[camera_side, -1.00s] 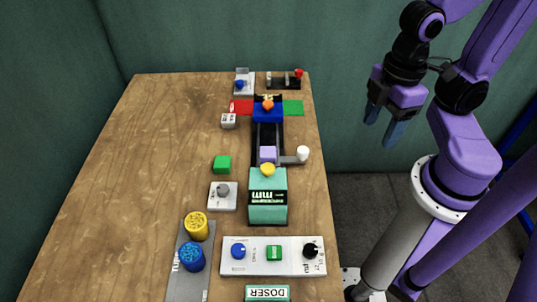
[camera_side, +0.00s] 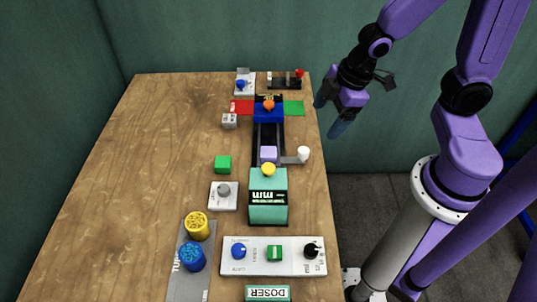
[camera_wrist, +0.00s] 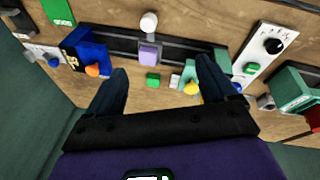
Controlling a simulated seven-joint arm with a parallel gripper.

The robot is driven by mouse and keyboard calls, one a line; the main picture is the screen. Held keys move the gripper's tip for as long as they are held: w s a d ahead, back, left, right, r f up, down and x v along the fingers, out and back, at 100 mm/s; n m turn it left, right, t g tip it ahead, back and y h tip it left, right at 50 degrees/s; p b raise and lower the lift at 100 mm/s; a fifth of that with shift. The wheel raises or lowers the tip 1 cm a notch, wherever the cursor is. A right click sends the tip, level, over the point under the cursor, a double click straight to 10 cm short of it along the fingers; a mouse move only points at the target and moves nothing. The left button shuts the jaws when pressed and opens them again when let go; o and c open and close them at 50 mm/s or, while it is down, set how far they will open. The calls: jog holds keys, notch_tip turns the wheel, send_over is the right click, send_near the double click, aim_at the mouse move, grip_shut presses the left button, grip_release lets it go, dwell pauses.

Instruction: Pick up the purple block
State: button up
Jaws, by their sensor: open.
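The purple block (camera_side: 268,153) sits on the dark track (camera_side: 267,133) between the blue machine and the teal machine. It also shows in the wrist view (camera_wrist: 148,55), beyond my fingers and slightly left of the line midway between them. My gripper (camera_side: 330,116) is open and empty, raised beyond the table's right edge, apart from the block. In the wrist view its two dark blue fingers (camera_wrist: 162,82) stand wide apart.
A grey arm with a white knob (camera_side: 302,153) sticks out right of the block. The blue machine (camera_side: 268,114) and teal machine (camera_side: 267,205) stand at the track's ends. A green block (camera_side: 223,164) lies left. The left tabletop (camera_side: 130,170) is clear.

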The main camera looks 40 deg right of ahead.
jog(key=w+d+f+y, duration=0.1)
jog(key=w+d+f, duration=0.3)
jog(key=w+f, duration=0.2)
jog(key=m+t+y, duration=0.1)
jog(key=t+y, duration=0.3)
jog(key=y, duration=0.4)
send_near(271, 151)
jog(key=x, duration=0.3)
jog(key=shift+w+a, duration=0.2)
jog(key=shift+w, duration=0.2)
jog(key=shift+s+x, duration=0.1)
jog(key=shift+x, duration=1.3)
jog(key=shift+s+x, duration=0.15)
jog(key=shift+x, duration=1.25)
jog(key=shift+a+f, duration=0.1)
jog(key=c, duration=1.2)
